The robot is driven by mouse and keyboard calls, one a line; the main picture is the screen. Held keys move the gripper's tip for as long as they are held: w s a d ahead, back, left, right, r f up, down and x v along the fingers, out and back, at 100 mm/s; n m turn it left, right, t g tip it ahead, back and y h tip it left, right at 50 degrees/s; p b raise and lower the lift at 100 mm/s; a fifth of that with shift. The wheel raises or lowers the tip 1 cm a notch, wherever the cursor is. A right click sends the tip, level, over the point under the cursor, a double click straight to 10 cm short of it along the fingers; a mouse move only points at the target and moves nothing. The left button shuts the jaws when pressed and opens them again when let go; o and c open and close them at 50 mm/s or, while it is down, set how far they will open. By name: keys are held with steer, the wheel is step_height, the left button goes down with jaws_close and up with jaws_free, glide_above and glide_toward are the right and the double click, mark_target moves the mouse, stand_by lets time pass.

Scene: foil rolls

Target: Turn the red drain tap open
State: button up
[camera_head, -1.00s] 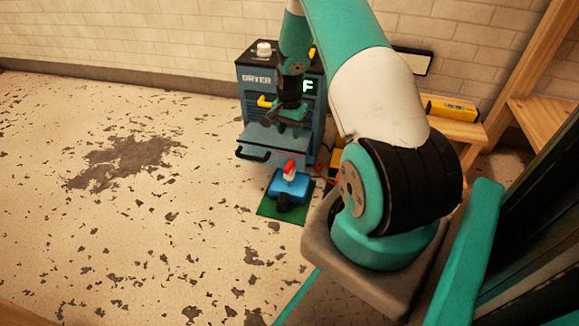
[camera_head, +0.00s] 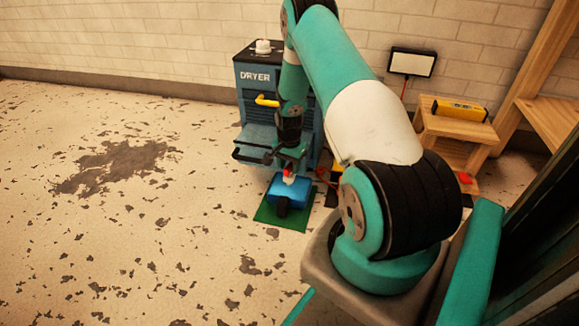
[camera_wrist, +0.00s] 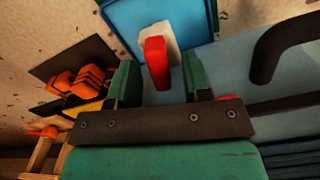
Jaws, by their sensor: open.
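The red drain tap (camera_head: 288,177) sits on top of a blue box (camera_head: 290,192), which stands on a green mat (camera_head: 268,215) on the floor in front of the dryer. In the wrist view the red tap (camera_wrist: 156,66) rises from a white base (camera_wrist: 152,35). My gripper (camera_head: 287,160) is open and points down, just above the tap in the head view. In the wrist view the tap shows between the two green fingers of my gripper (camera_wrist: 160,78), with a gap on each side. How deep it lies between them I cannot tell.
The dryer (camera_head: 250,95), with a yellow handle (camera_head: 266,101) and a dark front bar (camera_wrist: 275,48), stands close behind. Orange objects (camera_wrist: 80,80) lie on a dark mat at one side. A wooden stool (camera_head: 455,130) stands right. The floor at left is clear.

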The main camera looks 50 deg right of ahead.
jaws_close()
steer(key=shift+r+n+p, duration=0.3)
steer(key=shift+n+p, duration=0.2)
steer(key=shift+p, duration=0.55)
steer(key=shift+f+n+p, duration=0.1)
steer(key=shift+n+p, duration=0.6)
steer(key=shift+f, duration=0.2)
jaws_free()
